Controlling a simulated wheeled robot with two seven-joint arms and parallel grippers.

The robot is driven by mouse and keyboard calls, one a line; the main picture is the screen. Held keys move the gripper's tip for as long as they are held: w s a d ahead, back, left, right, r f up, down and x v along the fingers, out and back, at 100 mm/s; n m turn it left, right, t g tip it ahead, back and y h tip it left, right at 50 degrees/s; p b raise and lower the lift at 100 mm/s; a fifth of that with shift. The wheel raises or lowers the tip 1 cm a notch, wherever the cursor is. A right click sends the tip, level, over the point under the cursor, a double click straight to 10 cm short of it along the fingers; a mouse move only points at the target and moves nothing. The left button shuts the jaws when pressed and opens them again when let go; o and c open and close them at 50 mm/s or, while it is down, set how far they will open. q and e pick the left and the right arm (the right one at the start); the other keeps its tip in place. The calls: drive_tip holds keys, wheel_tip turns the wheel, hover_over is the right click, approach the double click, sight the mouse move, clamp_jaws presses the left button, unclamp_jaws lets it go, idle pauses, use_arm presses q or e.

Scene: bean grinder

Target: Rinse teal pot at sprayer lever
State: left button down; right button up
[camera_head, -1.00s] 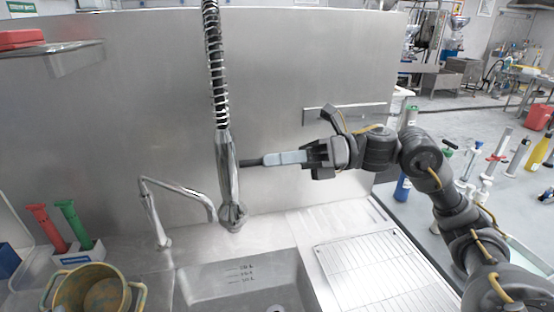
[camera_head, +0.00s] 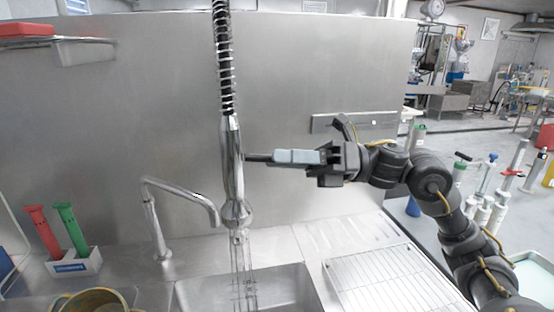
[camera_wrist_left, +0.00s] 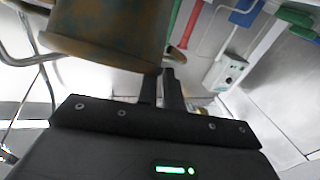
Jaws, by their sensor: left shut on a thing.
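The pot (camera_head: 92,302), worn teal-brown with a yellowish rim, is cut off at the bottom left of the head view. In the left wrist view its brownish wall (camera_wrist_left: 110,32) fills the upper left. My left gripper (camera_wrist_left: 163,88) is shut at the pot's side; the exact grip is hidden. The metal sprayer (camera_head: 232,165) hangs from a coiled hose, and clear water streams (camera_head: 243,268) fall from its head into the sink. My right gripper (camera_head: 262,157) lies level with its fingertips at the sprayer's right side, by the lever. Its finger gap cannot be made out.
The sink (camera_head: 195,292) is below the sprayer, with a bent faucet (camera_head: 160,225) to its left. A wire drying rack (camera_head: 385,275) lies at right. Red and green tools stand in a white holder (camera_head: 75,262) at left. A steel wall closes the back.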

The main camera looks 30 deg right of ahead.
drive_tip(key=shift+r, duration=0.55)
wheel_tip(320, 180, up, 3)
drive_tip(key=shift+s+a+f, duration=0.1)
drive_tip(key=shift+s+f, duration=0.05)
drive_tip(key=shift+f, duration=0.05)
drive_tip(key=s+a+r+b, duration=0.2)
drive_tip(key=s+a+r, duration=0.4)
drive_tip(key=s+r, duration=0.3)
drive_tip(key=s, duration=0.3)
drive_tip(key=shift+s+r, duration=0.15)
